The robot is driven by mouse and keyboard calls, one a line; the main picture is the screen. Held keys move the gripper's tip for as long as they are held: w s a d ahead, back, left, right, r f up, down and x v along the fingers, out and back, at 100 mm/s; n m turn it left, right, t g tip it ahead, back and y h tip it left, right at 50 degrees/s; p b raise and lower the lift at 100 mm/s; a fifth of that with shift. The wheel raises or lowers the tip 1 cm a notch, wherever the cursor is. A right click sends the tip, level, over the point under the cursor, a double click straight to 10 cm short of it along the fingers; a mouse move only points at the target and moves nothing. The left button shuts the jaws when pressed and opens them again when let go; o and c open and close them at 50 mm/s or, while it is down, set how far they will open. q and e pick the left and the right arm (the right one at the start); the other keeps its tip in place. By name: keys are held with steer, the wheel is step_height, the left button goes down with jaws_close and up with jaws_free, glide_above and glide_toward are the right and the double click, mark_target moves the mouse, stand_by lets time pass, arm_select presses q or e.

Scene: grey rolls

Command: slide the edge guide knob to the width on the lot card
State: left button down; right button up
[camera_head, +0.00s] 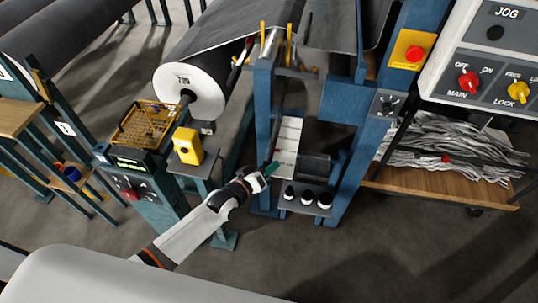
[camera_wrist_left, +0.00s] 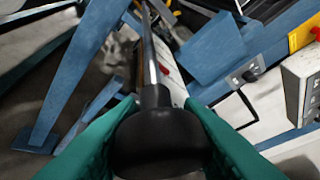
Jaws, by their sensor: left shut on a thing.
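My left gripper (camera_head: 268,170) reaches in from the lower left to the blue machine frame, beside a white marked plate (camera_head: 289,140). In the left wrist view its green fingers (camera_wrist_left: 155,145) are shut on a black rounded knob (camera_wrist_left: 158,125), on either side of it. A thin metal rod (camera_wrist_left: 149,50) runs away from the knob. Next to the rod the white plate shows with a small red mark (camera_wrist_left: 165,70). The plate's markings are too small to read. I cannot tell which label is the lot card. My right gripper is not in view.
Black-and-white knobs (camera_head: 306,196) stand on a ledge just right of the gripper. A yellow box (camera_head: 187,146) and a control stand (camera_head: 130,163) are to the left. A large grey roll (camera_head: 190,92) is behind. A cart with shredded strips (camera_head: 450,145) stands right.

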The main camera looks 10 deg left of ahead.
arm_select(q)
steer(key=shift+r, duration=0.25)
steer(key=shift+w+f, duration=0.1)
steer(key=shift+w, duration=0.15)
steer(key=shift+w+f, duration=0.2)
steer(key=shift+w, duration=0.15)
steer(key=c, duration=1.2)
jaws_free()
steer(key=shift+o, duration=1)
steer(key=shift+s+r, duration=0.1)
steer(key=shift+s, duration=0.1)
steer(key=shift+s+a, duration=0.1)
steer(key=shift+s, duration=0.05)
steer(key=b+v, duration=0.1)
steer(key=v, duration=1)
steer(key=shift+s+a+r+b, duration=0.15)
steer(key=shift+s+b, duration=0.1)
steer(key=shift+b, duration=0.05)
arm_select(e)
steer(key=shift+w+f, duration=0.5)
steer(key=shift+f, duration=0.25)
